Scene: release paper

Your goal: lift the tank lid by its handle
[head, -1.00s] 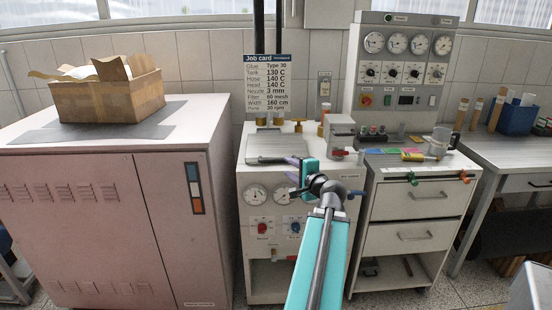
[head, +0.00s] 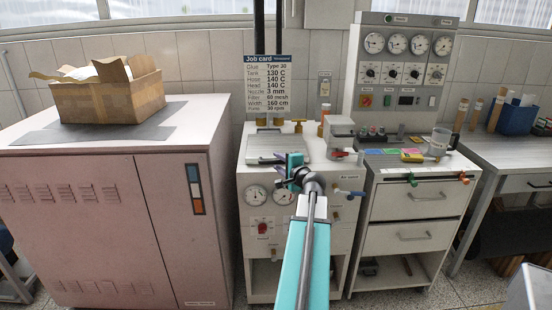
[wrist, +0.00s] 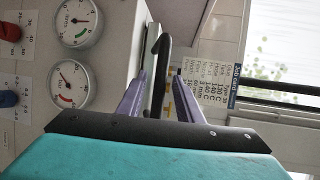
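The tank lid (head: 290,145) is a flat grey plate on top of the white glue machine, and it lies level. Its handle is a dark bar (wrist: 157,85), seen between my fingers in the wrist view. My gripper (head: 276,161) is at the lid's front edge in the head view. In the wrist view its two purple fingers (wrist: 168,90) stand apart, one on each side of the handle, with gaps showing. I cannot tell how deep the handle sits between them. My arm and gripper hide the lid's front in the head view.
Two gauges (wrist: 77,22) and knobs are on the machine's front, beside my gripper. Brass fittings (head: 298,126) and a grey-white box (head: 340,130) stand behind and right of the lid. A pink cabinet (head: 100,220) is at left. A job card (head: 269,90) hangs behind.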

